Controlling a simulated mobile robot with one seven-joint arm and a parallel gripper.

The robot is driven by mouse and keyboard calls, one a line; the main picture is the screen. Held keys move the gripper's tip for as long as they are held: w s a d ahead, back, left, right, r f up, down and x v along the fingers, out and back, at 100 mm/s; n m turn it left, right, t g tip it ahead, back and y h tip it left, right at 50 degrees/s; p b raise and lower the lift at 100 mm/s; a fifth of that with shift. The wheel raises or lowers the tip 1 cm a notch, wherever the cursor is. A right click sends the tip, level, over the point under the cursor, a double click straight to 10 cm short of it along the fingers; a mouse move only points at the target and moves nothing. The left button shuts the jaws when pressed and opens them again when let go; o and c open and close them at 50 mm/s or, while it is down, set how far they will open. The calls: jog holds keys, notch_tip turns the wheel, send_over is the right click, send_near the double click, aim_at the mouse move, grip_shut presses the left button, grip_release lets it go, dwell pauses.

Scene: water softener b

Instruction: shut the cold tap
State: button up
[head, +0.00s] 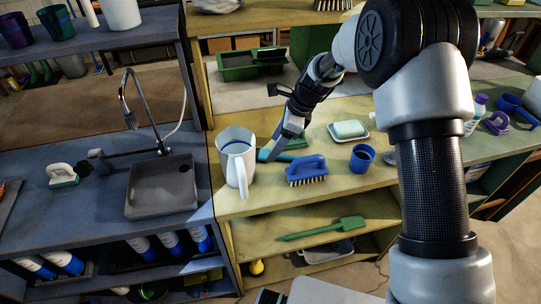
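A tall curved metal tap spout (140,100) rises behind the grey sink (160,186) on the blue-grey counter at left. Dark knob-like shapes (93,167) sit at the left end of a dark bar beside the sink. They are small, and I cannot tell which is the cold tap or how it is turned. My gripper (270,153) points down over the yellow-green counter, right of the white jug and well to the right of the tap. Its fingertips are small beside a teal item, and I cannot tell whether they are open or touching it.
A white jug (236,160) stands between my gripper and the sink. A blue brush (307,171), a blue cup (362,158) and a soap dish (348,131) are nearby. A white-handled brush (62,175) lies left of the knobs. A shelf (85,50) stands behind the sink.

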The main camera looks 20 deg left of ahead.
aim_at(270, 149)
jog(key=x, duration=0.3)
jog(key=shift+a+f, duration=0.25)
jog(key=shift+f, duration=0.05)
jog(key=c, duration=1.2)
jog(key=shift+r, duration=0.15)
